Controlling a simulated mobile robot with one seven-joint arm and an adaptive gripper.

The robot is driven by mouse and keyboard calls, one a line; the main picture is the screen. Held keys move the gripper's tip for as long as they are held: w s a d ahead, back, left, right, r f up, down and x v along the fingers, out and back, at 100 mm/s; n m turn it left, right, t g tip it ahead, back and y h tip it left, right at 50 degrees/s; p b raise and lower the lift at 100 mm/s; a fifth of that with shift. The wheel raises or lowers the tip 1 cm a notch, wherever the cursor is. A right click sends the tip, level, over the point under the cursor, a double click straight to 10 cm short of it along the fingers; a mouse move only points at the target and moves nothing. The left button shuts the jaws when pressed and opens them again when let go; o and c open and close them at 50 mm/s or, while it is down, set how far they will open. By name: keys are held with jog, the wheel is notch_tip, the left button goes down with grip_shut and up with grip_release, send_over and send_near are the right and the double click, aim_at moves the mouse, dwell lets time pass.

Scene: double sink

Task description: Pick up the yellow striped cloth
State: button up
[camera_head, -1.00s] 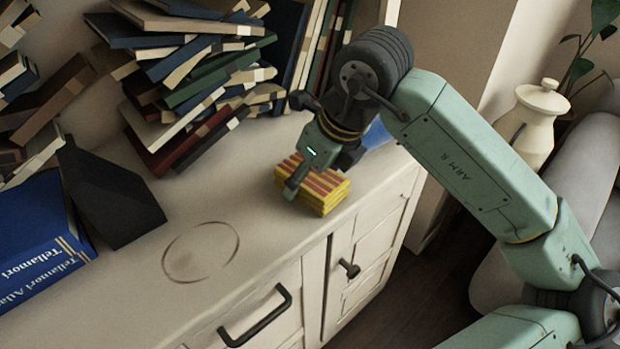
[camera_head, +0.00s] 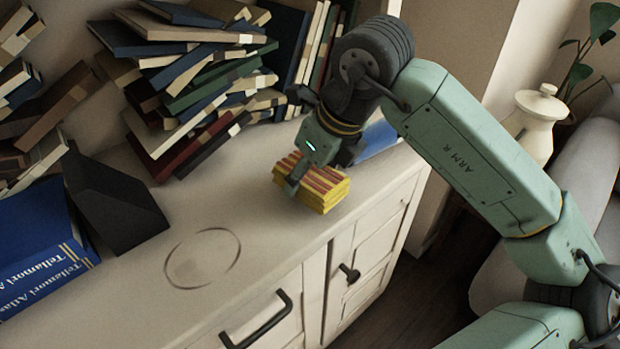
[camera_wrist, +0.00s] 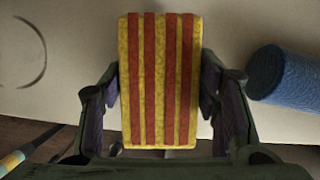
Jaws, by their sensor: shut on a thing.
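The yellow cloth with red stripes (camera_head: 322,183) is a folded block on the white cabinet top, near its front edge. In the wrist view the cloth (camera_wrist: 160,80) stands upright in the picture between the two fingers. My gripper (camera_head: 297,178) reaches down over the cloth, with one finger along its near left side. In the wrist view my gripper (camera_wrist: 162,108) has a finger against each long side of the cloth and is shut on it. The far finger is mostly hidden in the head view. Whether the cloth is clear of the cabinet top is hard to tell.
A blue roll (camera_wrist: 285,75) lies just right of the cloth in the wrist view. Leaning books (camera_head: 200,85) fill the back. The cabinet top around the drawn ring (camera_head: 203,258) is clear.

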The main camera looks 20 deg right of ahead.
jog(key=shift+r, duration=0.8)
jog(key=s+a+b, duration=0.1)
jog(key=s+a, duration=0.2)
jog(key=s, duration=0.4)
jog(key=s+a+r+b, duration=0.1)
jog(key=s+a, duration=0.2)
jog(key=s, duration=0.4)
jog(key=shift+s+a+r+b, duration=0.25)
jog(key=shift+b, duration=0.05)
jog(key=o, duration=0.4)
jog(key=c, duration=0.4)
jog(key=shift+w, duration=0.1)
